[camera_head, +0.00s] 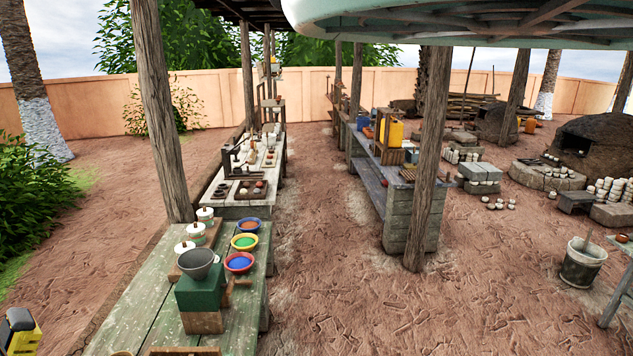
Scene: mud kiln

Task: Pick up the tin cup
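I cannot pick out a tin cup for certain. Small cup-like items on the far workbench (233,210) are too small to tell apart. A grey, round, open vessel (196,263) stands on a green block on the near left table; it looks more like a bowl than a cup. My gripper's fingers do not show. A yellow and black piece at the bottom left corner looks like part of my own body.
The green plank table (137,308) also bears bowls of coloured powder (240,262) and lidded white pots. Wooden posts (428,160) stand beside the benches. A bucket (583,262) stands at right. The central dirt aisle (330,270) is clear.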

